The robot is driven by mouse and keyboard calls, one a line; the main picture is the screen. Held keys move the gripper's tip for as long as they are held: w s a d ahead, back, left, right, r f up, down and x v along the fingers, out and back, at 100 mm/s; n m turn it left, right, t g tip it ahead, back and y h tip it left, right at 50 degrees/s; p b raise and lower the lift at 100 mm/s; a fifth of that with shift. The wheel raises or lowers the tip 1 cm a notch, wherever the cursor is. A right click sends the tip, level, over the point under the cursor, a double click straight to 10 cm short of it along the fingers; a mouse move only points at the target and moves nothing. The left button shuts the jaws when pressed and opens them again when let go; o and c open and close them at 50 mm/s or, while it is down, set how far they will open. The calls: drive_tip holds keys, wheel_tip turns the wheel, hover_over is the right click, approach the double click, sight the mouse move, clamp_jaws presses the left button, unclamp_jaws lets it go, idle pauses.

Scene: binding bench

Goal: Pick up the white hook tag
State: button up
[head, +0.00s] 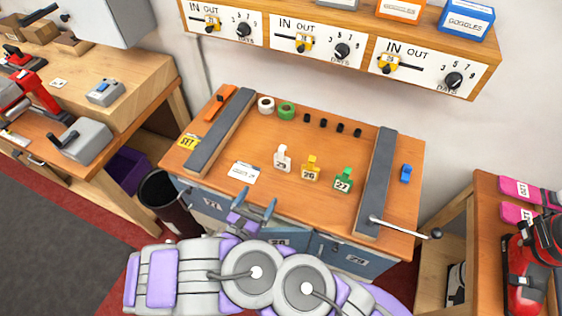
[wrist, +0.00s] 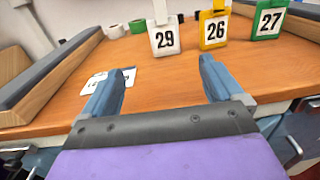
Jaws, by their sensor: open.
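The white hook tag (head: 282,158), numbered 29, stands upright on the wooden bench top, leftmost in a row of three tags. My gripper (head: 256,204) is over the front edge of the bench, short of the tags. Its two blue-grey fingers (wrist: 160,80) are spread apart with nothing between them.
A white printed card (head: 243,173) lies left of the tags. Grey-topped rails (head: 219,130) (head: 374,185) run along both sides of the bench. White and green tape rolls (head: 286,110) and several black pegs (head: 324,123) sit behind. A crank handle (head: 405,229) sticks out at the front right.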

drive_tip(key=b, duration=0.2)
approach(281, 162)
drive_tip(key=x, duration=0.4)
drive_tip(key=shift+w+a+f, duration=0.1)
drive_tip(key=shift+w+f, duration=0.15)
drive_tip(key=shift+w, duration=0.2)
drive_tip(key=shift+d+r+b+x, duration=0.1)
drive_tip(key=shift+b+x, duration=0.35)
drive_tip(key=shift+x, duration=1.05)
drive_tip(key=shift+d+r+b+x, duration=0.15)
drive_tip(key=shift+b+x, duration=0.25)
drive_tip(key=shift+x, duration=1.1)
drive_tip(key=shift+s, duration=0.1)
drive_tip(key=c, duration=1)
